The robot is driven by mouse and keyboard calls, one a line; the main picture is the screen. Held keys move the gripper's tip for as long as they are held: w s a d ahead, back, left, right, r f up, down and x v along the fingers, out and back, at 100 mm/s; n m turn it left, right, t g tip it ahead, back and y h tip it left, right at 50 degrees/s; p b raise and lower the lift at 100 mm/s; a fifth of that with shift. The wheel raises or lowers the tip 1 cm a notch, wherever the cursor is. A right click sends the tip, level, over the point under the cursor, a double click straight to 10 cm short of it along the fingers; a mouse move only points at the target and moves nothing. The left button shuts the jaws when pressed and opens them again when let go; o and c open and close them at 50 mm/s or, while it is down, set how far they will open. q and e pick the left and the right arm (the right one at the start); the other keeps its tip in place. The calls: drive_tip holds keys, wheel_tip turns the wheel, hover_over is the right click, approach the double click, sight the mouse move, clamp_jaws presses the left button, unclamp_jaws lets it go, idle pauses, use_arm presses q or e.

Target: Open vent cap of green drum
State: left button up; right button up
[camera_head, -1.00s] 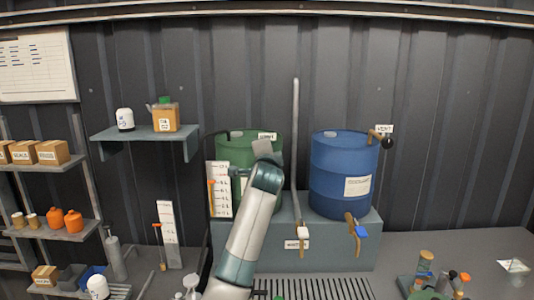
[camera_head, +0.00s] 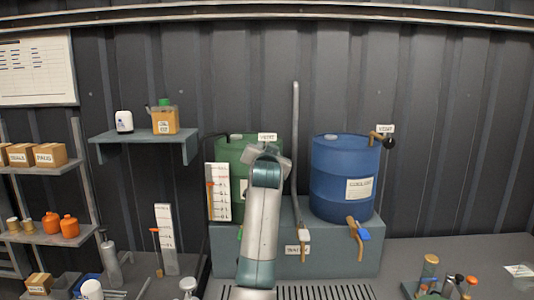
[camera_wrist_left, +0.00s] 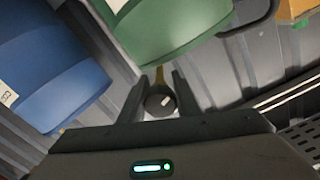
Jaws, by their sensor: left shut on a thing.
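The green drum (camera_head: 233,149) stands on the grey stand, partly hidden behind my left arm; its side also fills the top of the left wrist view (camera_wrist_left: 165,28). A "VENT" label (camera_head: 267,137) shows above my wrist. In the left wrist view, a round black vent cap (camera_wrist_left: 160,105) sits at the end of a brass-coloured pipe (camera_wrist_left: 160,76) by the green drum. My left gripper (camera_wrist_left: 159,82) is shut on this cap, one finger on each side. In the head view the fingers and cap are hidden behind my wrist. My right gripper is not in view.
A blue drum (camera_head: 334,163) with its own black vent cap (camera_head: 389,143) stands to the right. A grey upright pipe (camera_head: 295,150) rises between the drums. A level gauge (camera_head: 220,192) stands left of the green drum.

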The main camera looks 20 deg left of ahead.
use_arm(q)
drive_tip(key=shift+f+n, duration=0.25)
drive_tip(key=shift+n, duration=0.65)
drive_tip(key=o, duration=1)
drive_tip(key=shift+o, duration=0.2)
drive_tip(key=shift+r, duration=0.1)
drive_tip(key=shift+s+b, duration=0.15)
drive_tip(key=shift+b, duration=0.15)
